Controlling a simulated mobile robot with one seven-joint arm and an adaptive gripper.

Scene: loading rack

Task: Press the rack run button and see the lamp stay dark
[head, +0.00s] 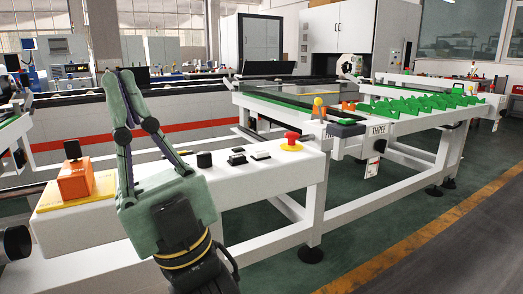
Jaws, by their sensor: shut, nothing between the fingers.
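My gripper (120,76) stands in front of the white console (262,182), left of its buttons, with its green fingers pointing up and closed together, empty. It appears apart from the buttons. On the console top are a round black button (204,159), a black-and-white switch (237,157), a pale switch (260,155) and a red mushroom button (291,138) on a yellow base. I cannot read which is the run button. A small amber ball-shaped piece (318,102), possibly the lamp, stands at the rack's near end; I cannot tell if it is lit.
An orange box (75,181) with a black top piece sits on a yellow plate at the console's left end. The white rack (424,122) with green supports and a "THREE" sign (378,130) stands at right. The floor (420,215) beside it is clear.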

